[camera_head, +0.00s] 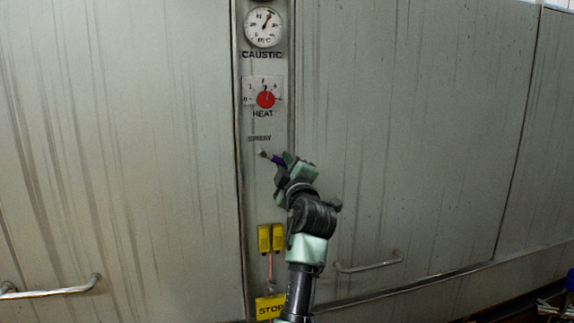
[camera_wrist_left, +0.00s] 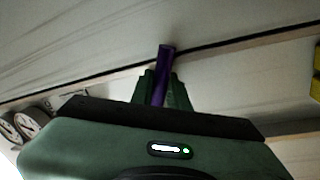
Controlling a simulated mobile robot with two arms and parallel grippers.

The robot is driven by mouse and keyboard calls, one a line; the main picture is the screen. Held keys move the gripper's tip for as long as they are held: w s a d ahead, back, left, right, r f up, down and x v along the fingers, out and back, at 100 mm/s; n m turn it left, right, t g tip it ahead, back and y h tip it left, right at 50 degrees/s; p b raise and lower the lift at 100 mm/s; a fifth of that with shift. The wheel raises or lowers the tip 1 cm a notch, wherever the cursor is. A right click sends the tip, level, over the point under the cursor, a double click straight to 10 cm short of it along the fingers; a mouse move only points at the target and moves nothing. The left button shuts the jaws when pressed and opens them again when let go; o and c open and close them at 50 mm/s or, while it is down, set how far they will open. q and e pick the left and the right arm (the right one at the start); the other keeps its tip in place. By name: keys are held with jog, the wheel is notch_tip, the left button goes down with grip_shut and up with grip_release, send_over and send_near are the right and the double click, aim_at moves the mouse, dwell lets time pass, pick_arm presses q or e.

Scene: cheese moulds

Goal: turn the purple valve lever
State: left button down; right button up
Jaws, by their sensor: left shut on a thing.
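The purple valve lever (camera_head: 276,159) sticks out below the SPRAY label on the narrow control panel, with a grey end at its upper left. My left gripper (camera_head: 284,164) is at the lever and shut on it; its fingers hide part of the lever. In the left wrist view, the purple lever (camera_wrist_left: 165,60) stands up between the two dark green fingers (camera_wrist_left: 160,88) and its end reaches past them. My right gripper is in neither view.
Above the lever are a red HEAT knob (camera_head: 266,99) and a round CAUSTIC gauge (camera_head: 264,26). Below are yellow switch boxes (camera_head: 270,238) and a yellow STOP plate (camera_head: 270,307). Large grey doors with bar handles (camera_head: 368,264) flank the panel.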

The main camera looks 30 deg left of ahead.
pick_arm(q)
jog(key=shift+f, duration=0.1)
jog(key=c, duration=1.4)
grip_release()
jog(key=shift+o, duration=0.2)
jog(key=b+v, duration=0.2)
jog(key=v, duration=0.6)
jog(key=shift+b, duration=0.3)
jog(key=shift+a, duration=0.1)
